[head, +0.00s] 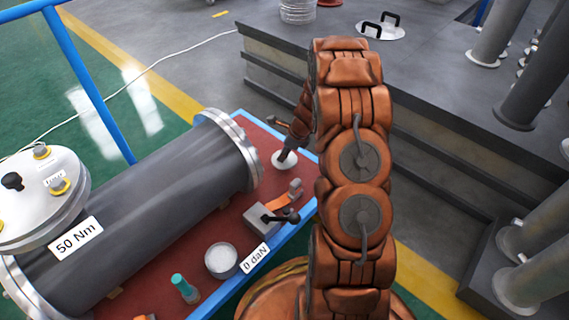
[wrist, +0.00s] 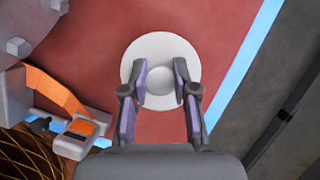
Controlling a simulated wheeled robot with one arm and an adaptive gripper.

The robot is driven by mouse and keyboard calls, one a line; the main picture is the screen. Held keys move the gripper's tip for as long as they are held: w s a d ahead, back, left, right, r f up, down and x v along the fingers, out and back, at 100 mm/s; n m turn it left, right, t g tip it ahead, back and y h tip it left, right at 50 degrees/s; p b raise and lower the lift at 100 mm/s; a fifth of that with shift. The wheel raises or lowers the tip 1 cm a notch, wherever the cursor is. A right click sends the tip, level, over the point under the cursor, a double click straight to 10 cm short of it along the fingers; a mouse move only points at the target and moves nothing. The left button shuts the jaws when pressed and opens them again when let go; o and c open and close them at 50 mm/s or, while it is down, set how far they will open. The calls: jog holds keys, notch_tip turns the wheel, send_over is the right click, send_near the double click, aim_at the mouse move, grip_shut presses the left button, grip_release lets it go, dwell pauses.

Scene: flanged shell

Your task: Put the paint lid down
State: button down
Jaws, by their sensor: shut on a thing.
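The paint lid is a white round disc with a knob in its middle; it shows in the head view (head: 282,163) at the far right part of the red bench top, and in the wrist view (wrist: 160,44) at the upper middle. My gripper (wrist: 160,84) is shut on the lid's knob, one finger on each side; in the head view my gripper (head: 289,150) points down onto the lid. The lid looks level, at or just above the red top (head: 232,205); I cannot tell whether it touches. An open round pot (head: 221,261) with pale contents stands nearer.
A grey flanged cylinder (head: 140,210) lies along the bench left of the lid. A grey block with a black handle (head: 268,218) and an orange strap (wrist: 53,88) are close by. A teal-capped bottle (head: 184,287) stands near the pot. Bare red surface surrounds the lid.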

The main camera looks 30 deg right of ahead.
jog(key=shift+f+b, duration=0.85)
jog(key=shift+f, duration=1.1)
jog(key=shift+r, duration=0.1)
jog(key=c, duration=0.9)
grip_release()
jog(key=p+v, duration=0.5)
jog(key=v, duration=0.7)
jog(key=shift+p, duration=0.3)
